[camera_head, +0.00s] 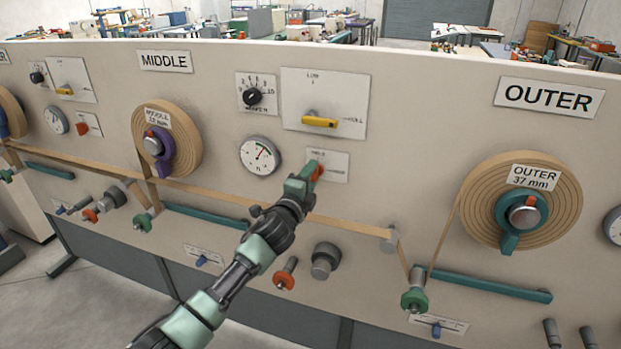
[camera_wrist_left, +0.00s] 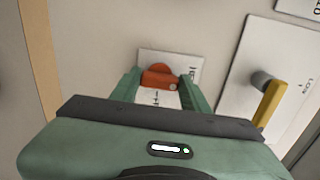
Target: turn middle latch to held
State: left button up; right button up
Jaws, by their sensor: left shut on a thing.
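The middle latch (camera_head: 318,172) is a small orange-red lever on a white label plate (camera_head: 334,168) on the panel, right of the middle gauge. My left gripper (camera_head: 309,174) is at it, shut on the lever, and hides part of it in the head view. In the left wrist view the latch (camera_wrist_left: 160,76) shows between the two green fingers of the gripper (camera_wrist_left: 160,88). The plate's small lettering is partly covered, so I cannot tell which word the lever points to. My right gripper is not in view.
A yellow lever (camera_head: 319,122) on a larger white plate sits just above the latch. A round gauge (camera_head: 260,155) is to its left. The tan strip (camera_head: 345,222) runs across the panel below, behind my left arm. The outer spool (camera_head: 480,205) is at the right.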

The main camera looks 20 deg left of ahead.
pick_arm(q)
jog(key=shift+f+n, duration=0.1)
jog(key=shift+n, duration=0.2)
jog(key=o, duration=1.4)
jog(key=shift+c, duration=0.2)
jog(key=shift+s, duration=0.1)
jog(key=s+b, duration=0.1)
jog(key=s, duration=0.6)
jog(key=shift+s+a, duration=0.15)
jog(key=shift+s, duration=0.2)
